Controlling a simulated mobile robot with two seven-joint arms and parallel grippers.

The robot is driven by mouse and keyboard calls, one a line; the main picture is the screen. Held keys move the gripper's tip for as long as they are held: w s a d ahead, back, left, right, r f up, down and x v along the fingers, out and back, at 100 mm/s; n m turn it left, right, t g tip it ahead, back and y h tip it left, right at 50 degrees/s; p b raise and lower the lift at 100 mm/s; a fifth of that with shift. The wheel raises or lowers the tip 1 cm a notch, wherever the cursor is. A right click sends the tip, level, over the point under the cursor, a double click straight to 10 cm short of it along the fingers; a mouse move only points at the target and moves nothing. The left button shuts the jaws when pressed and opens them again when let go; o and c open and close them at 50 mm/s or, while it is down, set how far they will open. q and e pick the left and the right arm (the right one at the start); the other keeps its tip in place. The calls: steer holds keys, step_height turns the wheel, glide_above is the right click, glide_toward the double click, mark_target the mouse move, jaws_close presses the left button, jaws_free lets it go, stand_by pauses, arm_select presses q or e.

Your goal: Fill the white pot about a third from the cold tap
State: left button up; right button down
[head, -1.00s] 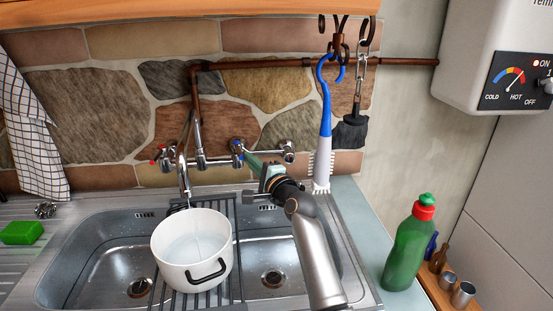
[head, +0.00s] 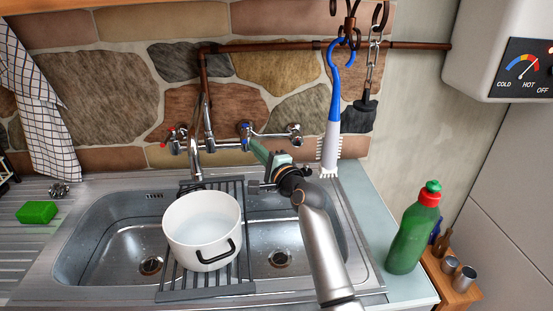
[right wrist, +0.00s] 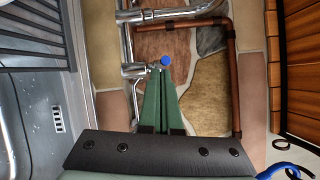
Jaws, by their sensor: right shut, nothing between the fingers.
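The white pot (head: 184,238) stands upright on a dark rack (head: 246,262) across the sink, with a black handle facing me. Pale water (head: 203,226) lies inside it; its depth is hard to judge. The tap spout (head: 195,168) ends above the pot's back rim, and I see no stream from it. The cold tap (head: 245,131) has a blue mark, which also shows in the right wrist view (right wrist: 165,60). My right gripper (head: 254,146) is shut and empty, its green fingertips (right wrist: 162,71) right at the blue-marked tap. Contact is unclear. My left gripper is out of view.
The red-marked tap (head: 174,138) is left of the spout. A blue-and-white brush (head: 331,125) hangs behind my right arm. A green bottle (head: 412,237) stands right of the sink. A green sponge (head: 37,212) lies on the left drainer.

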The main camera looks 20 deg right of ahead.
steer(key=s+d+p, duration=0.2)
steer(key=s, duration=0.8)
steer(key=shift+s+f, duration=0.25)
steer(key=shift+s, duration=0.05)
